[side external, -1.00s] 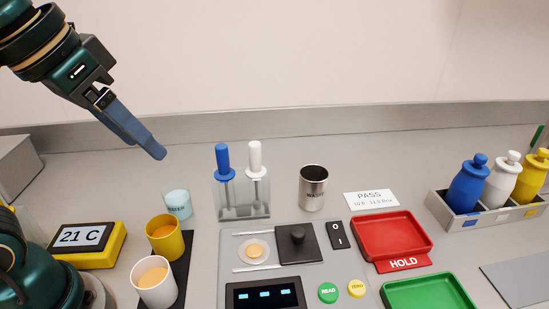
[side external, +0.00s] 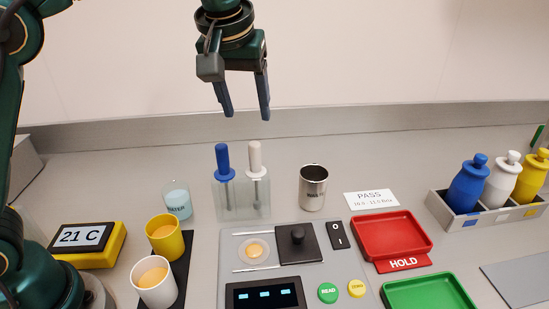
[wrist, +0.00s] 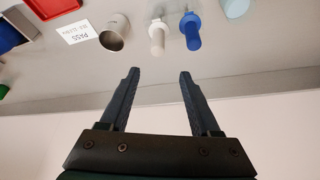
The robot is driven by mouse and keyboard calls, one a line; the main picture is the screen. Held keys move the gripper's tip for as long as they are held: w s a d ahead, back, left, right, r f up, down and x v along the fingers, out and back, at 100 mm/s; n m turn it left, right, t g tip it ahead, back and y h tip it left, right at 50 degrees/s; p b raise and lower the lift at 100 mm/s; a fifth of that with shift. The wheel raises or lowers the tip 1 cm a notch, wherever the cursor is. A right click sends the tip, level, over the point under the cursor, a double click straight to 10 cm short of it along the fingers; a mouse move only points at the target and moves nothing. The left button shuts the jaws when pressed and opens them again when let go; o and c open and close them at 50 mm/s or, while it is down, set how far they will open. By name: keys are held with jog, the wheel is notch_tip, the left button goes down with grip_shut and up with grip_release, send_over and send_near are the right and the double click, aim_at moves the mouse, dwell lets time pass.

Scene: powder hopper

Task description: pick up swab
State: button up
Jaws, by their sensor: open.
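A clear stand (side external: 241,206) at the back middle of the bench holds two upright handled sticks, one blue (side external: 223,161) and one white (side external: 255,158). I cannot tell from their look which is the swab. In the wrist view the white handle (wrist: 157,38) and the blue handle (wrist: 191,30) lie ahead of the fingertips. My gripper (side external: 245,115) is open and empty, fingers pointing down, above the handles in the side view and apart from them. Both fingers also show in the wrist view (wrist: 159,72).
A steel cup (side external: 313,189) stands right of the stand, and a water glass (side external: 177,201) left of it. Yellow (side external: 164,248) and white (side external: 154,290) cups stand at front left. A device with a dark lid (side external: 298,243) is in front. Red (side external: 360,262) and green (side external: 391,304) trays are at right.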

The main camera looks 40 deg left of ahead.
aim_at(253, 145)
jog(key=shift+w+d+f, duration=0.1)
jog(key=shift+w+f, duration=0.1)
jog(key=shift+f, duration=1.15)
jog(key=shift+w+d+f, duration=0.1)
jog(key=shift+w+f, duration=0.05)
jog(key=shift+f, duration=1.2)
jog(key=shift+x, duration=2.65)
jog(key=shift+s, duration=0.1)
grip_shut()
